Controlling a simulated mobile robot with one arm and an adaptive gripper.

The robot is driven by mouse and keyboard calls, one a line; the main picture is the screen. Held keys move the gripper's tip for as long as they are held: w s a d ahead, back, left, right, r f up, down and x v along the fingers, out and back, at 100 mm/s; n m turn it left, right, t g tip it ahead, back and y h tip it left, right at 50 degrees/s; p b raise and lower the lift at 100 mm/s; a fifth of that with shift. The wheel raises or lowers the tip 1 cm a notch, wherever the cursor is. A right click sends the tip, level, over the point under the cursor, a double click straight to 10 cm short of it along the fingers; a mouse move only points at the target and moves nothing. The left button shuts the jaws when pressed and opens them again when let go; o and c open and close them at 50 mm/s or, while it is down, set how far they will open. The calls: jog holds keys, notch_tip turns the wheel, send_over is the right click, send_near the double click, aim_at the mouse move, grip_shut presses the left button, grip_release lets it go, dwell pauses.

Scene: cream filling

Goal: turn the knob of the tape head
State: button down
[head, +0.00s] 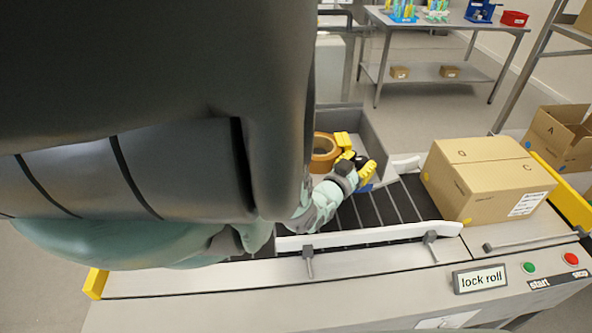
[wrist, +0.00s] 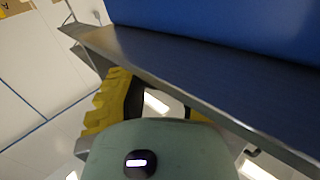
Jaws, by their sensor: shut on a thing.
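The tape head stands in the grey frame of the conveyor, behind my arm in the head view. Its orange-brown tape roll (head: 325,152) and a yellow part (head: 343,140) show, with a bit of blue (head: 366,188) low down. My gripper (head: 361,170), with yellow ridged fingertips, is at the right side of the tape head, shut on the knob, which the fingers mostly hide. In the wrist view one yellow finger (wrist: 107,103) shows below a grey metal plate and a large blue surface (wrist: 230,25). The other finger is mostly hidden.
A closed carton (head: 487,178) sits on the rollers to the right. A white guide rail (head: 370,235) runs in front of my gripper. A steel table (head: 440,22) stands behind.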

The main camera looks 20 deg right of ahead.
jog(key=c, duration=0.8)
grip_release()
jog(key=shift+d+r, duration=0.2)
jog(key=shift+c, duration=0.2)
jog(key=shift+a+f, duration=0.1)
jog(key=shift+a, duration=0.05)
jog(key=shift+v, duration=1.05)
jog(key=shift+s+a, duration=0.15)
jog(key=shift+a, duration=0.65)
jog(key=shift+v, duration=1.25)
send_near(357, 163)
jog(key=shift+s+a, duration=0.4)
jog(key=shift+s, duration=0.1)
